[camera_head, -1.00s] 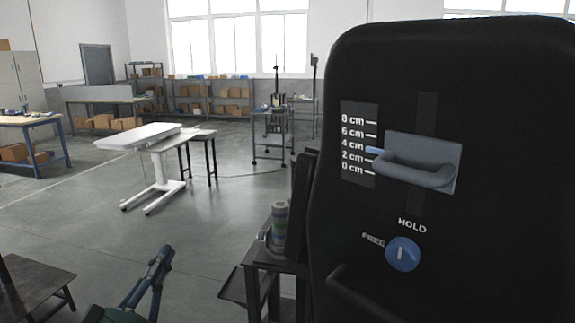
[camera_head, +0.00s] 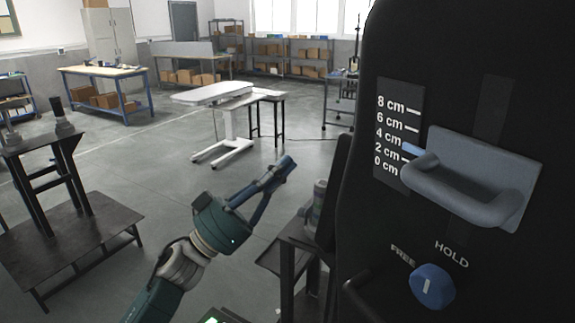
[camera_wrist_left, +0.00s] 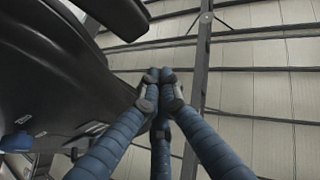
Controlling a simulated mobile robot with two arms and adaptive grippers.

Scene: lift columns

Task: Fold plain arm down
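A tall black column (camera_head: 460,60) fills the right of the head view. On its face are a grey loop handle (camera_head: 470,190), a cm scale (camera_head: 393,140) with a light-blue mark near 3 to 4 cm, and a blue knob (camera_head: 432,288) whose white line points roughly to HOLD. A dark bar (camera_head: 365,300) juts from its lower left; I cannot tell if this is the plain arm. My left gripper (camera_head: 288,164) is left of the column, apart from it and empty. In the left wrist view its blue fingers (camera_wrist_left: 160,78) meet at the tips. My right gripper is not in view.
A narrow dark stand (camera_head: 297,240) holding a striped cylinder (camera_head: 317,207) is close left of the column. A dark low table (camera_head: 70,245) stands at left. A white adjustable table (camera_head: 210,95), workbench (camera_head: 108,73) and shelves are farther back. Open floor lies between.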

